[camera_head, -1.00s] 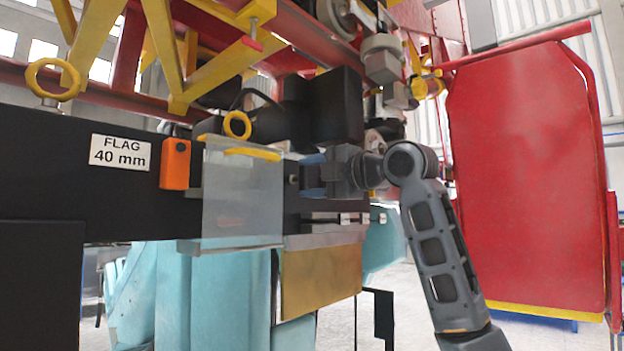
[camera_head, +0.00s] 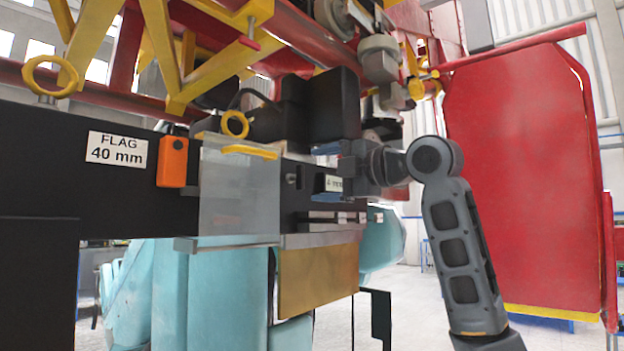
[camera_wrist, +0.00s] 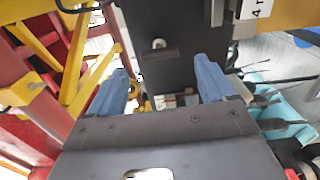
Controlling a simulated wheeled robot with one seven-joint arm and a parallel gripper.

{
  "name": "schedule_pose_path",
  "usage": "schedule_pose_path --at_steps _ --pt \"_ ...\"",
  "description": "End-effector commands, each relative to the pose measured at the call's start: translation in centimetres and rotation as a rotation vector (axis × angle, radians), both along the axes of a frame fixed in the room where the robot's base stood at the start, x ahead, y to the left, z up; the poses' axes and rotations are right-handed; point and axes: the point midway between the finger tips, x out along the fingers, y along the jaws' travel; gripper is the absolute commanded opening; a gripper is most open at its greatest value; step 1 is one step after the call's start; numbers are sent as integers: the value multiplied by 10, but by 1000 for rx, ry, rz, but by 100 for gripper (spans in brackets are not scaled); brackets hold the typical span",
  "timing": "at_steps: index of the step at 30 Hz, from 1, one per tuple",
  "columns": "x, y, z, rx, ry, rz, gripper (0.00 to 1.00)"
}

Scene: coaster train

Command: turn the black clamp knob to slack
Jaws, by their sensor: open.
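The black clamp knob (camera_head: 291,180) looks like a small dark piece on the face of the black beam (camera_head: 306,199), right of the clear panel. In the wrist view the knob (camera_wrist: 158,45) shows as a small round end with a short bar across it, ahead of the fingers and roughly between them. My gripper (camera_head: 327,164) is to the right of the knob, apart from it. In the wrist view my gripper (camera_wrist: 162,72) has its two blue fingers spread, with nothing between them. Its lower finger is hard to make out in the head view.
A clear panel (camera_head: 240,190) with a yellow handle hangs left of the knob. An orange box (camera_head: 173,162) and a FLAG 40 mm label (camera_head: 116,150) are farther left. A black block (camera_head: 334,105) sits above, and a brass-coloured plate (camera_head: 318,279) below. A red panel (camera_head: 520,180) stands right.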

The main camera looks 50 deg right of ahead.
Motion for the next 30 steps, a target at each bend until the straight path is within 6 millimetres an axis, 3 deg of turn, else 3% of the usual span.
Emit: schedule_pose_path --at_steps 3,9,30 --pt "-19 -1 -1 -2 -1 -1 83" --pt "-35 -1 -1 -1 0 -1 83" --pt "-34 0 -5 17 -2 2 83"
